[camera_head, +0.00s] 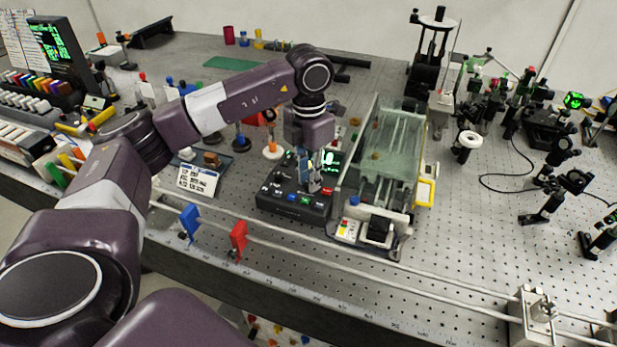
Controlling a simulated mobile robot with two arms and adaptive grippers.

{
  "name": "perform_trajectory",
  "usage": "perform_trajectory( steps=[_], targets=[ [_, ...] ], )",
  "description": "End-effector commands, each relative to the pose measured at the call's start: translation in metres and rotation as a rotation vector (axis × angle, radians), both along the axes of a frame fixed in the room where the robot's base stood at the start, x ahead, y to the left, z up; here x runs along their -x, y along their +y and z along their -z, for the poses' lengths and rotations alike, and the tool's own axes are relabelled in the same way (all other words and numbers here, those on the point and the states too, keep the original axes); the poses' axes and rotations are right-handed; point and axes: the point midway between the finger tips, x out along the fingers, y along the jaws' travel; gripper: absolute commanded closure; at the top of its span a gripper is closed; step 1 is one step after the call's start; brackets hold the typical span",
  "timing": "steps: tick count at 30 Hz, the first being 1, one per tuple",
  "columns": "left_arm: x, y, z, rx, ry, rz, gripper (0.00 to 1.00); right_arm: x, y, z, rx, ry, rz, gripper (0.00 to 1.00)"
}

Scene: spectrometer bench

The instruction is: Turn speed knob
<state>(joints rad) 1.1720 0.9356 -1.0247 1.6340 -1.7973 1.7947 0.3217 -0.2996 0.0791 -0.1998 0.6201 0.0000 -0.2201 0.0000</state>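A black control box (292,207) with a green lit display (331,159) and coloured buttons along its front stands on the bench, left of a glass-covered device. My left gripper (314,186) points down over the top of this box, at its display and upper face. The fingers are small and dark here, and I cannot tell whether they are open or shut or touch anything. No speed knob can be made out for certain; the gripper covers part of the box's top. My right gripper is not in view.
The glass-covered device (392,150) stands close to the right of the box. Blue (190,221) and red (238,240) upright pieces stand on the front rail. Optical mounts crowd the right; the perforated bench at front right is mostly clear.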

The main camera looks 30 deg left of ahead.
Motion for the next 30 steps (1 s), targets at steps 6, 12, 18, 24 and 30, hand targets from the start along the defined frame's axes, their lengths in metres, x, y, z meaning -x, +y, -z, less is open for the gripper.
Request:
perform_trajectory(
  steps=[6,12,18,24,30],
  targets=[
    [0.0,0.0,0.0,-0.001,0.002,0.001,0.78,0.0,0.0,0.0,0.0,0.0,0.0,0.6],
    [0.0,0.0,-0.007,0.0,0.001,0.001,0.78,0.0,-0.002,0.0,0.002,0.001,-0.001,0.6],
    [-0.001,-0.001,-0.044,0.001,-0.003,0.002,0.78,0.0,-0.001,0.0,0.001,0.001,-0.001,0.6],
    [-0.001,-0.001,-0.089,0.001,-0.004,0.001,0.78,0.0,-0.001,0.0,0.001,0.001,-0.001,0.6],
    [0.0,0.0,-0.113,0.0,0.0,0.001,0.78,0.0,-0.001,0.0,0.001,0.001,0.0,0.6]
  ],
)
